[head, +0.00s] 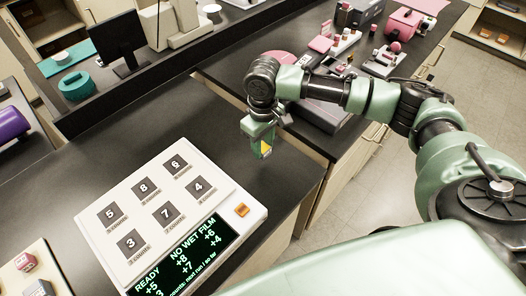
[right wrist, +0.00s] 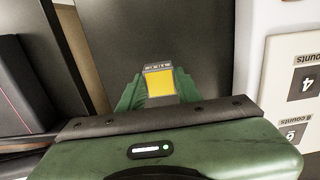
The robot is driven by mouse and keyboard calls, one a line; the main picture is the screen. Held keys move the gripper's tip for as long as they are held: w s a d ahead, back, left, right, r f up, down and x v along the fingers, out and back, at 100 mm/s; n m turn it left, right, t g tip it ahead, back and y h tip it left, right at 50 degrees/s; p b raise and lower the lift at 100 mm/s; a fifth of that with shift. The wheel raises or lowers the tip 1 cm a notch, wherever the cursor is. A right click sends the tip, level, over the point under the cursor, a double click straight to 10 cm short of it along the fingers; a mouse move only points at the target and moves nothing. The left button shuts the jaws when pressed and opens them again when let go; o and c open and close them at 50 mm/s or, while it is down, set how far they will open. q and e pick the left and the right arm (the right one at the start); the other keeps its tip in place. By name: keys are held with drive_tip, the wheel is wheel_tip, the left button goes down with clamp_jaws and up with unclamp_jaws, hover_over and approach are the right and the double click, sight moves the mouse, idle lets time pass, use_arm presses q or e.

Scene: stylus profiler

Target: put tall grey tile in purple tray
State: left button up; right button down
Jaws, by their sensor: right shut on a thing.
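My right gripper (head: 263,148) is shut on a small block-like tile (right wrist: 159,83), held above the dark bench near its right edge. The tile shows a yellow face and a grey top edge with small markings in the right wrist view. Its lower part is hidden between the green fingers. I cannot tell from its visible faces whether it is the tall grey tile. I cannot make out a purple tray in either view. My left gripper is not in view.
A white instrument panel (head: 150,168) with numbered dark squares and a green-lettered display (head: 187,262) lies left of the gripper. A purple cylinder (head: 10,124) is at the far left. A side bench with pink items (head: 347,40) stands behind my arm. Dark bench (head: 105,130) behind the panel is clear.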

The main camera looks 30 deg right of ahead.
sight(263, 148)
wheel_tip(263, 148, down, 4)
drive_tip(key=shift+r+p, duration=0.15)
drive_tip(key=shift+p, duration=0.15)
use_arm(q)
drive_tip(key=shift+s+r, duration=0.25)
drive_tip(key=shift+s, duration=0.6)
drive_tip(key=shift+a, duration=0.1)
use_arm(e)
drive_tip(key=shift+f, duration=0.3)
drive_tip(key=c, duration=1)
unclamp_jaws()
drive_tip(key=shift+r, duration=0.1)
